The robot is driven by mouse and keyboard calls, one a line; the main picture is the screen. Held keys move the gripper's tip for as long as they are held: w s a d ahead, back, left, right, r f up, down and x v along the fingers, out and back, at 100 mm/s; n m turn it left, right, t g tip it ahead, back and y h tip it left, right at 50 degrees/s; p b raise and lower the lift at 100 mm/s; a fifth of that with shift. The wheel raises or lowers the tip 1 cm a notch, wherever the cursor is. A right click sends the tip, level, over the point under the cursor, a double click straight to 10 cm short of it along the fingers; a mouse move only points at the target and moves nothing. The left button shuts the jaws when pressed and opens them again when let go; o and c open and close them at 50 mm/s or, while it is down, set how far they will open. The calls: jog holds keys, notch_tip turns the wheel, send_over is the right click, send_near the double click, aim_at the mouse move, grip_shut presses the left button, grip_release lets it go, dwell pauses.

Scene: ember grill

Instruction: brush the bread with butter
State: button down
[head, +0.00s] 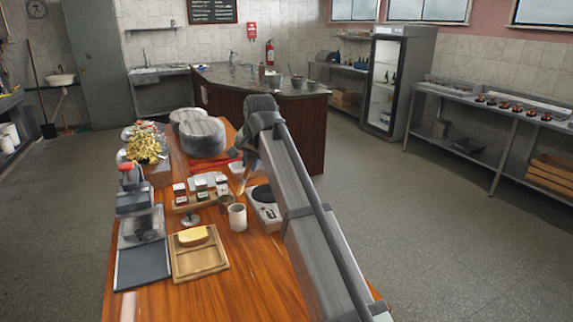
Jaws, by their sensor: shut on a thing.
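My gripper (247,160) is above the middle of the wooden table, partly hidden by my own arm. It is shut on what looks like a brush (241,186), whose pale tip points down. The brush tip is just above or behind a small dark cup (226,204); I cannot tell whether it is inside. Whether that cup holds butter is too small to see. A yellow block that looks like the bread (192,236) lies on a square wooden board (203,266) nearer the front, apart from the gripper.
A white cup (237,217) and a scale-like device (264,213) stand beside the dark cup. A rack of small jars (196,197) is to the left. A grey round grill (201,138) stands behind. The table's front (228,300) is mostly clear.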

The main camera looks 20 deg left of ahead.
jog(key=s+a+r, duration=0.3)
jog(key=s+a, duration=0.9)
jog(key=s, duration=0.2)
jog(key=shift+n, duration=0.4)
jog(key=shift+s+a+f, duration=0.1)
jog(key=shift+f, duration=1.05)
jog(key=shift+a+f, duration=0.1)
jog(key=shift+f, duration=1.05)
jog(key=shift+r, duration=0.1)
jog(key=shift+s+d+f, duration=1.5)
jog(key=shift+s+f, duration=0.05)
jog(key=shift+f, duration=2.1)
jog(key=w+a+r, duration=0.3)
jog(key=r, duration=0.5)
jog(key=shift+r, duration=0.1)
